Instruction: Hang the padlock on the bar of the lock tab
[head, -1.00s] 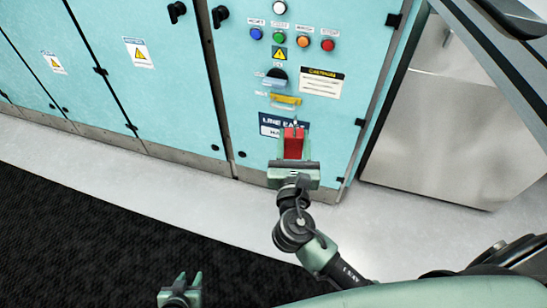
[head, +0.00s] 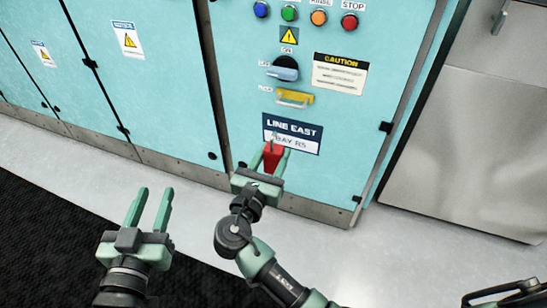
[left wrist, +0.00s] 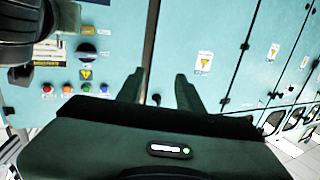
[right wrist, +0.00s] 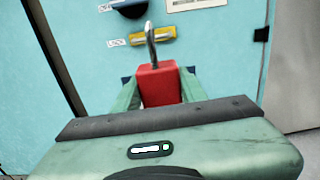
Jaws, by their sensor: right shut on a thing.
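The red padlock (head: 272,155) with a grey metal shackle is held between the fingers of my right gripper (head: 268,160), shackle pointing up. It also shows in the right wrist view (right wrist: 158,84), where its shackle top overlaps the yellow lock tab (right wrist: 155,38) in the picture. In the head view the yellow lock tab (head: 295,97), with a pale bar along its front, sits on the cabinet above the padlock, apart from it. My left gripper (head: 151,208) is open and empty, low at the left in front of the cabinets. The left wrist view shows its two spread fingers (left wrist: 160,88).
Coloured buttons (head: 305,16) run along the top. The "LINE EAST" label (head: 293,133) is just behind the padlock. A steel cabinet (head: 470,140) stands right. The floor in front is clear.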

